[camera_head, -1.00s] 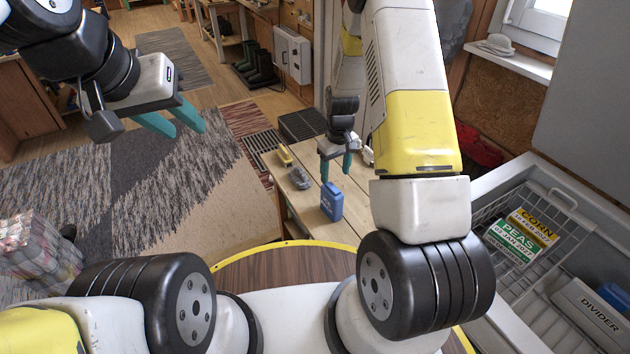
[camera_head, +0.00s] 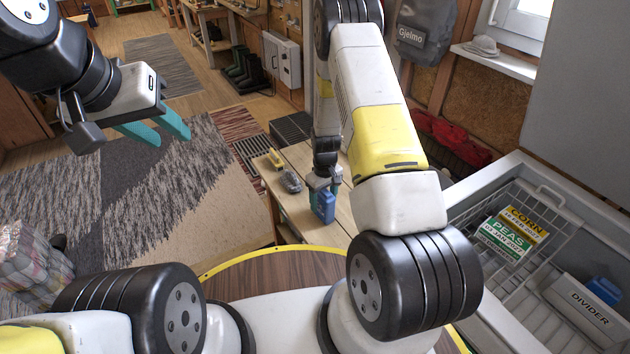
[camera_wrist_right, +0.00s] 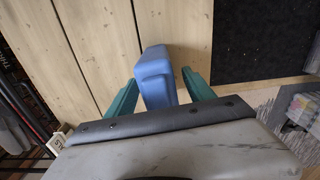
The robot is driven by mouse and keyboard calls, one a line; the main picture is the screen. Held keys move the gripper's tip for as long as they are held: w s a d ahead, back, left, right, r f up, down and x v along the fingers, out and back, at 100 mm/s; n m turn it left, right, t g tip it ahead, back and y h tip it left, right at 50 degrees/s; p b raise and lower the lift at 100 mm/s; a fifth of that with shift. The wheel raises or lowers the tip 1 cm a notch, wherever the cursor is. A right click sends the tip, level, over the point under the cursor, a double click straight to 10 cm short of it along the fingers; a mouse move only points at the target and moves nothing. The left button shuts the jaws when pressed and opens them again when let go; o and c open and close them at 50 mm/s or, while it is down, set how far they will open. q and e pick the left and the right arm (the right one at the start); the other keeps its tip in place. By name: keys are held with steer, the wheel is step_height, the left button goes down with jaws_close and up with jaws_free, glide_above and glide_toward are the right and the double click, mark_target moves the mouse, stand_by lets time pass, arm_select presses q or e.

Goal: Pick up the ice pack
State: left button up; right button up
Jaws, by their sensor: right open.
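The blue ice pack (camera_head: 323,206) stands upright on the light wooden bench (camera_head: 352,222) in the head view. My right gripper (camera_head: 324,188) is open and comes down over it from above. In the right wrist view the ice pack (camera_wrist_right: 155,76) sits between the two teal fingers of my right gripper (camera_wrist_right: 158,92), with a small gap visible at the near ends. The base of the ice pack is partly hidden by the gripper. My left gripper (camera_head: 158,132) is open and empty, in the air above the rug.
A yellow-handled tool (camera_head: 275,158) and a grey object (camera_head: 291,181) lie on the bench left of the ice pack. An open chest freezer (camera_head: 470,205) at right holds a wire basket with corn and peas packs, a divider (camera_head: 585,302) and another blue item (camera_head: 604,291).

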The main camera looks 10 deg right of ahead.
steer(key=shift+c, duration=0.4)
jaws_close()
steer(key=shift+r, duration=0.2)
